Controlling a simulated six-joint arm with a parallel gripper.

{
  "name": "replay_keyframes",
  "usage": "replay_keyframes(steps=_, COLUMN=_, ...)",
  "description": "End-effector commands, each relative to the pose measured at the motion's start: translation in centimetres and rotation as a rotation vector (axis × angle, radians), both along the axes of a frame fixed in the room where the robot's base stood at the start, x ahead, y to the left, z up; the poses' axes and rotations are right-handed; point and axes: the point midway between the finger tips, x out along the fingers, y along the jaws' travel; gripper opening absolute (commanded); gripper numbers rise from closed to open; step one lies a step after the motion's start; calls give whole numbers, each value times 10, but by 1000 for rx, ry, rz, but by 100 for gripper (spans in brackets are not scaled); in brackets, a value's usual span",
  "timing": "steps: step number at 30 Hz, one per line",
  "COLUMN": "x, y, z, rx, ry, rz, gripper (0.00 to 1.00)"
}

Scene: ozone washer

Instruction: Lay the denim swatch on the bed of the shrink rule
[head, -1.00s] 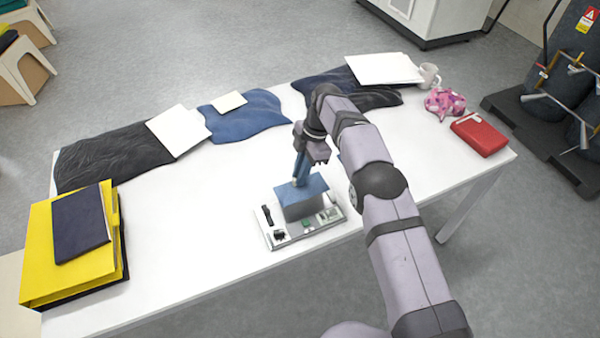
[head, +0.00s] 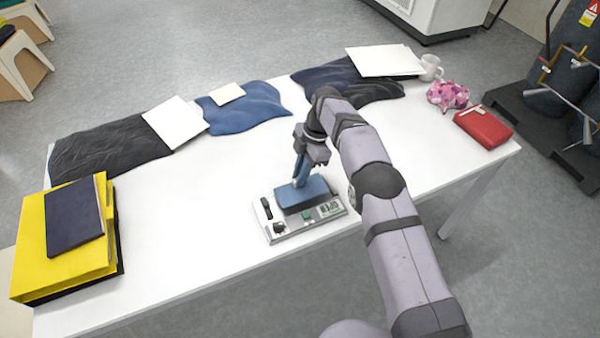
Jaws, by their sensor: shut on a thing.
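The denim swatch (head: 308,193) is a blue piece of cloth. It is over the middle of the shrink rule, looking flat and level; I cannot tell whether all of it touches the bed. The shrink rule (head: 283,238) is a flat grey device near the table's front edge, with black parts at its left, a green button at its front and a display that seems to read OPEN. My gripper (head: 299,183) points down from above and is shut on the swatch. The bed is hidden under the cloth.
Dark and blue garments (head: 246,119) with white cards lie along the table's back edge. A yellow binder (head: 62,262) with a dark notebook is at left. A mug (head: 430,68), a pink scrunchie (head: 447,95) and a red case (head: 483,127) are at right. The table's left-middle is clear.

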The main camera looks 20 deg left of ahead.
Motion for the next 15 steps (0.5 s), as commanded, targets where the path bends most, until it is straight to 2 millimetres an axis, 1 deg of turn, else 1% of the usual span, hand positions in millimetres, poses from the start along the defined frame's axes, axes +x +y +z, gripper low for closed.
replay_keyframes(steps=1, x=0, y=0, z=-7, rx=0, ry=0, rz=0, gripper=0)
replay_keyframes(steps=6, x=0, y=0, z=-18, rx=1, ry=-1, rz=0, gripper=0)
replay_keyframes(steps=15, x=0, y=0, z=-29, rx=1, ry=-1, rz=-1, gripper=0)
